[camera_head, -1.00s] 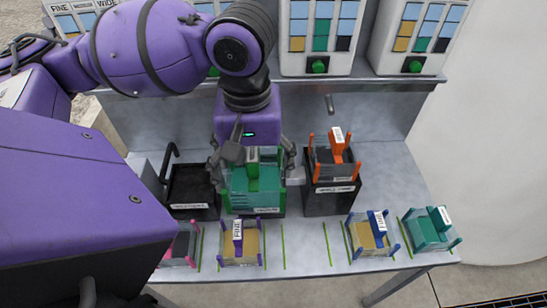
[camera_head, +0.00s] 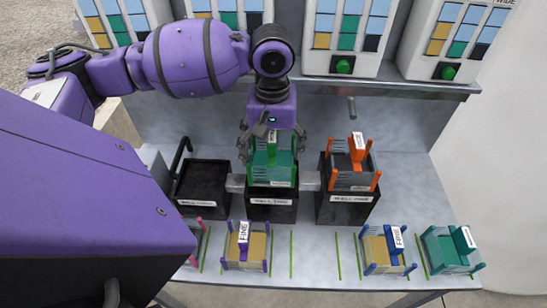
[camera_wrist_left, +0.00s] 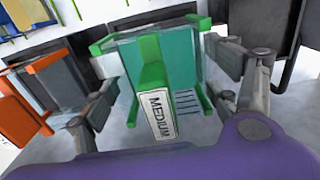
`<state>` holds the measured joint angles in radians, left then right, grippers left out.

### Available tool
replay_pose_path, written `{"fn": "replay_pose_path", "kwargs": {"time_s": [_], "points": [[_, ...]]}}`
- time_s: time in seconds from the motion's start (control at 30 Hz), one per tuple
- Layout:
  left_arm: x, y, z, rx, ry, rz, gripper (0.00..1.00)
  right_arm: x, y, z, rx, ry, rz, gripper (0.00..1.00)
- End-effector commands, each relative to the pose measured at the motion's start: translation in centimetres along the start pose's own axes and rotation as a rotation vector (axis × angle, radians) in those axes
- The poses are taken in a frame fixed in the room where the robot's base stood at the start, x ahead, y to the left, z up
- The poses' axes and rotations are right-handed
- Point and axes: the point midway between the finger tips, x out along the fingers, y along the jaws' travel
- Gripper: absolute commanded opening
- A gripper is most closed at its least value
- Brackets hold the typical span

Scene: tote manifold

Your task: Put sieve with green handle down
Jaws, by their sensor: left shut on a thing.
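The sieve with the green handle (camera_head: 285,162) has a teal body and is at the top of the middle black bin (camera_head: 271,212). I cannot tell whether it rests on the bin. In the left wrist view the sieve (camera_wrist_left: 183,65) has a green frame and handle and a "MEDIUM" label. My left gripper (camera_head: 272,143) comes from above and is shut on this sieve. Its fingers show on both sides of the sieve in the left wrist view (camera_wrist_left: 168,92). My right gripper is not in view.
A sieve with orange handle (camera_head: 357,152) sits on the right black bin (camera_head: 345,208). The left black bin (camera_head: 203,188) looks empty. Along the front edge stand purple (camera_head: 245,248), blue (camera_head: 385,248) and teal (camera_head: 450,248) sieves. Machines with green buttons (camera_head: 343,67) stand behind.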

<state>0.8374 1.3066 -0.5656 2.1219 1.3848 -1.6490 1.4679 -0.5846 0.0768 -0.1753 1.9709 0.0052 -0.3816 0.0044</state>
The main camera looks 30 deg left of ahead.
Motion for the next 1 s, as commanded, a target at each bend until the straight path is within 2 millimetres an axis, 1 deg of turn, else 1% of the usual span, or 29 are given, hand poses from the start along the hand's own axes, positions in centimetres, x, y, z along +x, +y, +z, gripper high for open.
{"fn": "replay_pose_path", "kwargs": {"time_s": [0.03, 0.1, 0.2, 0.57, 0.6, 0.7, 0.73, 1.0], "points": [[1.0, 0.0, -0.1, -0.002, -0.006, -0.003, 0.50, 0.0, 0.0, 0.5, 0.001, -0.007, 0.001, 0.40], [2.2, -0.1, 0.0, -0.001, -0.005, -0.004, 0.50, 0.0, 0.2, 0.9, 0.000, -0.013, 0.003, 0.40], [3.2, -0.1, 0.0, -0.001, -0.003, -0.003, 0.50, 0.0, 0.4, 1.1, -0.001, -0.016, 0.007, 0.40], [3.4, 0.0, -0.1, -0.001, 0.001, -0.001, 0.50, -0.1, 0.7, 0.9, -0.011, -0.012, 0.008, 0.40], [3.5, 0.0, -0.1, -0.001, 0.001, -0.001, 0.83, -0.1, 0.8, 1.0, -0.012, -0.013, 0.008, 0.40], [3.5, 0.0, -0.1, -0.001, 0.000, -0.001, 0.96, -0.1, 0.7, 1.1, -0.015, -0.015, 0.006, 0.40], [3.5, 0.0, -0.1, -0.001, 0.000, -0.001, 1.00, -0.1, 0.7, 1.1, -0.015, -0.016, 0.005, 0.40], [3.5, 0.0, -0.1, -0.001, 0.000, -0.002, 1.00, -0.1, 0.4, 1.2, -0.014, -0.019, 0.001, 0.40]]}}
